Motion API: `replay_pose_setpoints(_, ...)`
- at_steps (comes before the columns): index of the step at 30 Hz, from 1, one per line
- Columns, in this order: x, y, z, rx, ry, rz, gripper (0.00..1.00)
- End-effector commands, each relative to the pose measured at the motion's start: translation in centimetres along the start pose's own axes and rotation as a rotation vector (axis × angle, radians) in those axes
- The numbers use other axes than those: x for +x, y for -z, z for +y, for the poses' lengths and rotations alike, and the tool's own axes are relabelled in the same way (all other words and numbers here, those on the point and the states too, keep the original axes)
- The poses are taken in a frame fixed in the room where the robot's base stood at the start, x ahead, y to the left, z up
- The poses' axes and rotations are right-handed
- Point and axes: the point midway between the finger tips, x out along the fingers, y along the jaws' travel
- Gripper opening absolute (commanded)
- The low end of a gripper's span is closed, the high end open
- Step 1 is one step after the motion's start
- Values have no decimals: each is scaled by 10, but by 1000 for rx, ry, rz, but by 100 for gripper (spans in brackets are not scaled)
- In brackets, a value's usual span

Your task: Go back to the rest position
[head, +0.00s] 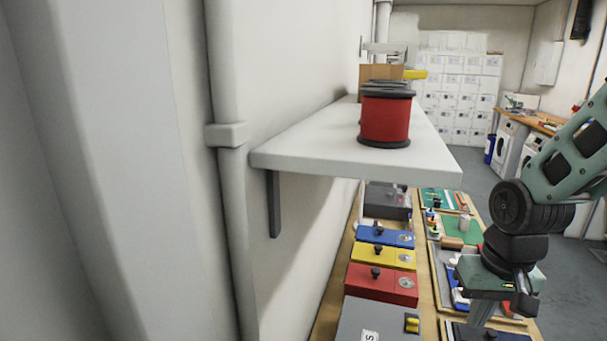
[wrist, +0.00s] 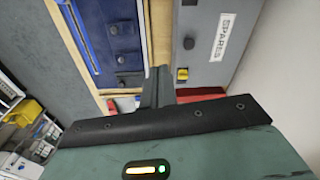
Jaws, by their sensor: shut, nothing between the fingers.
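My gripper (wrist: 158,80) is shut and empty in the wrist view, its two fingers together in front of the wooden bench edge and the grey box. In the head view my gripper (head: 481,316) hangs at the lower right, pointing down above the bench, to the right of the red box. The lower tips are partly lost against the things below. No marker for a rest position shows in either view.
A wall shelf (head: 300,150) juts out left of my arm, bearing a red spool (head: 385,120). Below are the red box (head: 381,284), yellow box (head: 384,257), blue box (head: 385,236) and the grey SPARES box (wrist: 212,45). Floor (head: 565,265) is open at the right.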

Motion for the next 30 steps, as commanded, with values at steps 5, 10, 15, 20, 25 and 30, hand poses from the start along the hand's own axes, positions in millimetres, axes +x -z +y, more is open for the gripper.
replay_pose_setpoints(5, -20, -10, 25, -75, -13, 115, 0)
replay_pose_setpoints(10, -22, -25, 9, -194, -7, 147, 0)
replay_pose_setpoints(15, -16, -56, -44, -364, 23, 88, 0)
replay_pose_setpoints(20, -12, -100, -91, -548, 41, 24, 0)
replay_pose_setpoints(25, -10, -151, -124, -727, 44, -40, 0)
replay_pose_setpoints(30, -12, -170, -132, -790, 41, -64, 0)
